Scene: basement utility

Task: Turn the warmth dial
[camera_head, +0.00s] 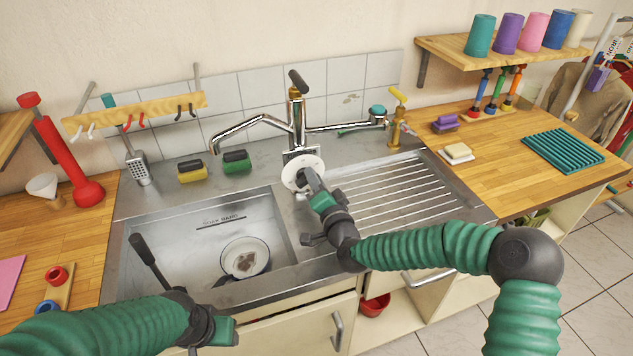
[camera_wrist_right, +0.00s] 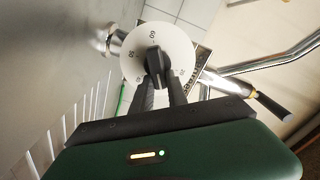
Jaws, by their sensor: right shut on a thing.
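The warmth dial is a round white disc (camera_head: 302,172) with dark marks, set below the faucet at the back of the sink. In the right wrist view the dial (camera_wrist_right: 136,62) shows numbers around its rim and a black knob (camera_wrist_right: 153,62) at its centre. My right gripper (camera_head: 312,178) reaches the dial from the front. Its two dark fingers (camera_wrist_right: 160,90) are closed on the knob from both sides. My left gripper (camera_head: 225,330) is low at the left, in front of the sink and away from the dial; its fingers are not clear.
The chrome faucet (camera_head: 297,125) stands above the dial, its spout reaching left. Two sponges (camera_head: 236,160) lie on the back ledge. The ribbed drainboard (camera_head: 385,195) at the right is clear.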

